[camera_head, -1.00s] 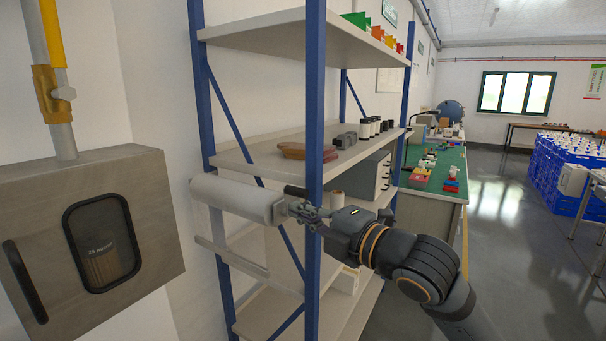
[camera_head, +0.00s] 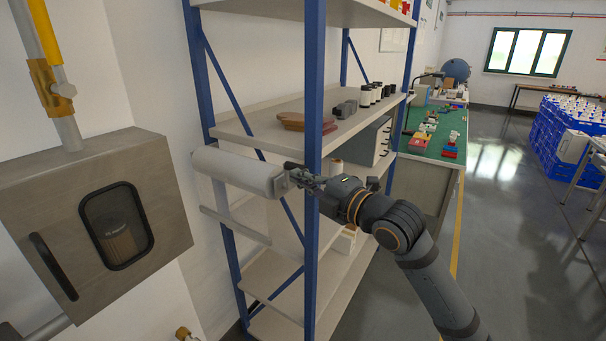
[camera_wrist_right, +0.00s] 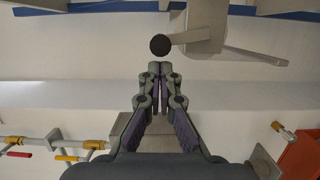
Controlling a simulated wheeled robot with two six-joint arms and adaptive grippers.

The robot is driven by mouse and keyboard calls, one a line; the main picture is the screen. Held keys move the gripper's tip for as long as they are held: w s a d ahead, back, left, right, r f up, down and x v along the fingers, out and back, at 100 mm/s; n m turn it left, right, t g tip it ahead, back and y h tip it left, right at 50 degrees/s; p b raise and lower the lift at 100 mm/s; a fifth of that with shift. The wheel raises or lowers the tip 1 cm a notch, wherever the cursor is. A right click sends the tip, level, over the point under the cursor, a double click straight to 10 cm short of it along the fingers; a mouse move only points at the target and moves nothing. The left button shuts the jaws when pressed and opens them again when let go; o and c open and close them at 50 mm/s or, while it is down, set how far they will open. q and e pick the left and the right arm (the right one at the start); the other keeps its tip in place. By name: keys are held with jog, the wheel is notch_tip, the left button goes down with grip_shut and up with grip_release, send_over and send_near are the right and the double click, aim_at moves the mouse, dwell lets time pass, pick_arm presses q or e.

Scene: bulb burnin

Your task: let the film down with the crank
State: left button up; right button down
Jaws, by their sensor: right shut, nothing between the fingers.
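A white roller tube (camera_head: 238,171) hangs at the left front of the shelving, with a pale bar (camera_head: 235,224) below it. A grey bracket closes the tube's right end. In the right wrist view the crank's round black knob (camera_wrist_right: 160,45) and its grey arm (camera_wrist_right: 190,37) are just beyond my fingertips, with a small gap in the picture. In the head view a dark part that looks like the crank handle (camera_head: 292,166) is by the tube's end. My right gripper (camera_head: 307,181) is there too, shut and empty; it also shows in the wrist view (camera_wrist_right: 160,78). My left gripper is out of view.
A blue shelf post (camera_head: 314,230) stands close to my right gripper. A metal cabinet with a window (camera_head: 165,190) is on the left wall. Jars and wooden pieces lie on the shelf (camera_head: 240,130). Free floor (camera_head: 510,250) is at the right.

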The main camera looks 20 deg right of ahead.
jog(key=shift+w+d, duration=0.1)
jog(key=shift+w, duration=0.05)
jog(key=shift+r, duration=0.1)
dwell(0.3)
jog(key=shift+w+d+r+m+p, duration=0.1)
jog(key=shift+d+r+m+p, duration=0.1)
jog(key=shift+m+p, duration=0.15)
jog(key=shift+w, duration=0.1)
